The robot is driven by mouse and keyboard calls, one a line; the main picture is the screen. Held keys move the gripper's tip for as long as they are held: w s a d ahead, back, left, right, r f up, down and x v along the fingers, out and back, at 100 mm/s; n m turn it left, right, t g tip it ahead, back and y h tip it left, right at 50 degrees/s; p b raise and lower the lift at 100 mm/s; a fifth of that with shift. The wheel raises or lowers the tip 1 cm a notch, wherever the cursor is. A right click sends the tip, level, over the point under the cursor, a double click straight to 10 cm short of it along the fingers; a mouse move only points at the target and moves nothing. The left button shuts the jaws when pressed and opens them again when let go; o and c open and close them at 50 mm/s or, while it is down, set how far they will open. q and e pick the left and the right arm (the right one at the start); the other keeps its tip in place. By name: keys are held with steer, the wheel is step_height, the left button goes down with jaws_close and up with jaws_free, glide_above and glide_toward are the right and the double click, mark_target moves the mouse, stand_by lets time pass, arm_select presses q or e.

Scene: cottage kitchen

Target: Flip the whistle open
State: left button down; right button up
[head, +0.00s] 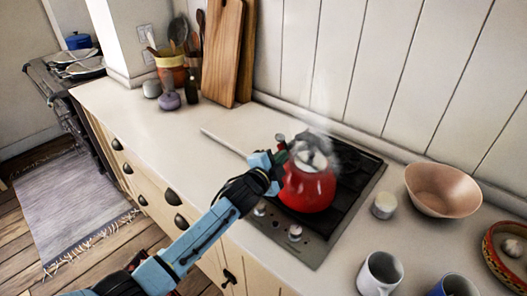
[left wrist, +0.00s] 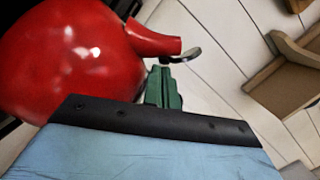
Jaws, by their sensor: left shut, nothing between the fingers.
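A red kettle (head: 308,188) stands on the black hob, with steam rising around its top. It fills the upper left of the left wrist view (left wrist: 65,60). Its short red spout (left wrist: 152,40) points right there. The whistle is a small grey metal flap (left wrist: 184,56) at the spout's end; it also shows in the head view (head: 280,138). I cannot tell how far open it stands. My left gripper (head: 281,158) is shut and empty, close beside the spout. Its green fingertips (left wrist: 164,74) are just below the flap; touching or apart is unclear.
The hob (head: 345,205) has knobs at its front. A pinkish bowl (head: 443,190), a small white jar (head: 384,205) and mugs (head: 380,274) stand right of it. Cutting boards (head: 222,52) lean on the wall behind.

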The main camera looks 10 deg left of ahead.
arm_select(q)
steer(key=shift+f, duration=0.1)
steer(key=shift+d, duration=0.15)
steer(key=shift+s+d+r+p, duration=0.2)
steer(key=shift+d+r+p, duration=0.15)
steer(key=shift+r+p, duration=0.05)
steer(key=shift+s+d+r+p, duration=0.4)
steer(key=shift+d+r, duration=0.1)
steer(key=shift+d, duration=0.1)
steer(key=shift+s+d+r+p, duration=0.35)
steer(key=shift+d+r+p, duration=0.1)
steer(key=shift+d, duration=0.15)
steer(key=f+v, duration=0.1)
steer(key=v, duration=0.9)
steer(key=shift+a+r, duration=0.2)
steer(key=shift+r, duration=0.1)
